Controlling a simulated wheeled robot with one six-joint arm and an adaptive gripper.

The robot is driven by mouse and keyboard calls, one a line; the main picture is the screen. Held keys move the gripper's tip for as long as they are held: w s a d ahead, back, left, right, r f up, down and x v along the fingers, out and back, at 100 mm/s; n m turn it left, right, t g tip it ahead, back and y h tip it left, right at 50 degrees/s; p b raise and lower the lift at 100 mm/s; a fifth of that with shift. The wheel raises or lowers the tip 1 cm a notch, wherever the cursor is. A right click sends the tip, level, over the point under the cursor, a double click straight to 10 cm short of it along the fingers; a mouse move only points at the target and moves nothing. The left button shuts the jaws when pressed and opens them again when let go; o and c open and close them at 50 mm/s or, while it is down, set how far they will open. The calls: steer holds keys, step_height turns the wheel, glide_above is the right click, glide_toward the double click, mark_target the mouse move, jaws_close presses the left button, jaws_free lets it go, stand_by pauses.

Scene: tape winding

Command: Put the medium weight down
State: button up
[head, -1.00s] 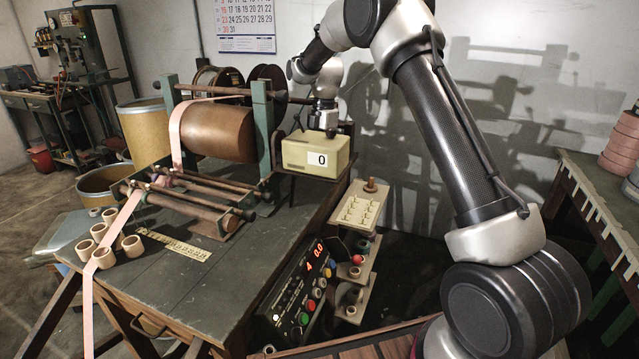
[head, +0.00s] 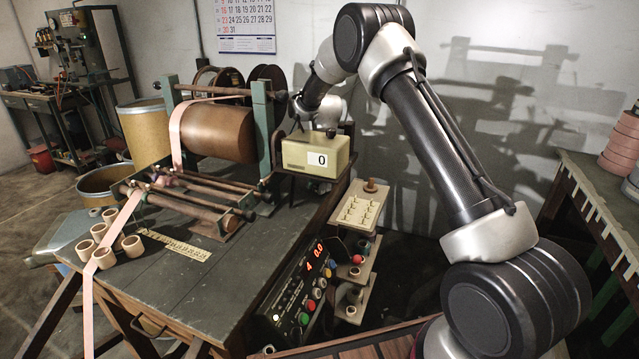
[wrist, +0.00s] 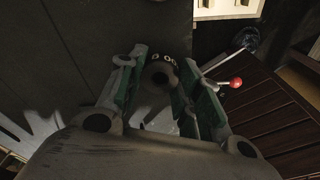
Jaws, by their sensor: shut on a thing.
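In the wrist view my gripper (wrist: 160,68) has its two green-padded fingers on either side of a dark rounded piece (wrist: 159,77). It is shut on this piece, which I take to be the medium weight. The piece is in shadow, so its size and markings do not show. In the head view my wrist is behind the bench, near the beige counter box (head: 316,154) reading 0. The fingertips and the weight are hidden there by the box. I cannot tell whether the weight touches anything below.
The winding bench (head: 185,285) carries a brown drum (head: 218,132), rollers, pink tape (head: 128,215) and several small rings (head: 132,246). A red-knobbed lever (wrist: 236,83) is right of my fingers.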

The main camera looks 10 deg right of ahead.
steer(key=o, duration=0.9)
steer(key=shift+o, duration=0.2)
step_height(320, 180, up, 12)
steer(key=d, duration=0.1)
steer(key=shift+w+d, duration=0.15)
steer(key=shift+w, duration=0.2)
